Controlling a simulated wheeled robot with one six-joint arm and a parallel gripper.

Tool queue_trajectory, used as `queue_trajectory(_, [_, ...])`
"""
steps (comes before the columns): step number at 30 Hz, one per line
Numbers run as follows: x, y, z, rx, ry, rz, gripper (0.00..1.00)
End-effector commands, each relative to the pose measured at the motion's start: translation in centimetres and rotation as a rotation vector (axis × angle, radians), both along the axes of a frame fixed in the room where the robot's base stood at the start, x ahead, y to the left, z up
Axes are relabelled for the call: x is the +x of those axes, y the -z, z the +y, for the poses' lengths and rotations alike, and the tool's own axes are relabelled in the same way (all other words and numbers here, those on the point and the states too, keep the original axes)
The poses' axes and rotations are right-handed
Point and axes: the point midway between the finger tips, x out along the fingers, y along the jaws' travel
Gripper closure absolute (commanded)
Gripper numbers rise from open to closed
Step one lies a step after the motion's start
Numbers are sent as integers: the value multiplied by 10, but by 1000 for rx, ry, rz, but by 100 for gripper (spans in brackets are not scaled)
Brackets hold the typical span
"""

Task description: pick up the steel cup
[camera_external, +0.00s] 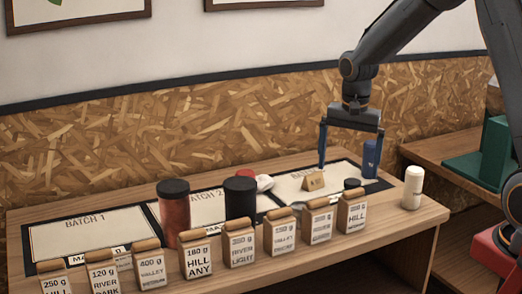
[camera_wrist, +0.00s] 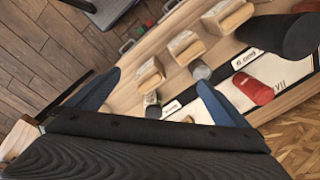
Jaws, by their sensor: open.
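My gripper (camera_external: 346,160) is open and empty above the back of the right-hand mat. Its blue fingers stand wide apart in the wrist view (camera_wrist: 157,78). A small grey cylinder (camera_wrist: 201,70), which looks like the steel cup, stands near the row of jars, close to the right fingertip in the wrist picture. I cannot make it out for sure in the external view, where jars may hide it. A small dark-topped cylinder (camera_external: 352,184) shows behind the right-end jar; a dark cylinder (camera_wrist: 152,105) also lies between the fingers in the wrist view.
Several labelled jars (camera_external: 240,249) line the table's front. A black canister (camera_external: 240,200) and a reddish, dark-lidded one (camera_external: 173,212) stand left. A red cylinder (camera_wrist: 252,91) lies on its side. A white cylinder (camera_external: 412,188) stands at the right. The left-hand mat (camera_external: 90,232) is mostly clear.

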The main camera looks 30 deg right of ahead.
Motion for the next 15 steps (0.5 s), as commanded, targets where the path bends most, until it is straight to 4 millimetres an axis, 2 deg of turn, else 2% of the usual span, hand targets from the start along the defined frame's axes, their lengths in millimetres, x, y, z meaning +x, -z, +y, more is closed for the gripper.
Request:
queue_trajectory(1, [-22, 14, -10, -6, -92, -8, 0])
queue_trajectory(3, [-51, 29, -20, -17, -237, -21, 0])
queue_trajectory(9, [-129, 69, -42, -54, -600, -52, 0])
queue_trajectory(12, [-156, 82, -48, -69, -722, -59, 0])
queue_trajectory(14, [-167, 87, -50, -75, -770, -63, 0])
queue_trajectory(15, [-172, 89, -50, -78, -794, -65, 7])
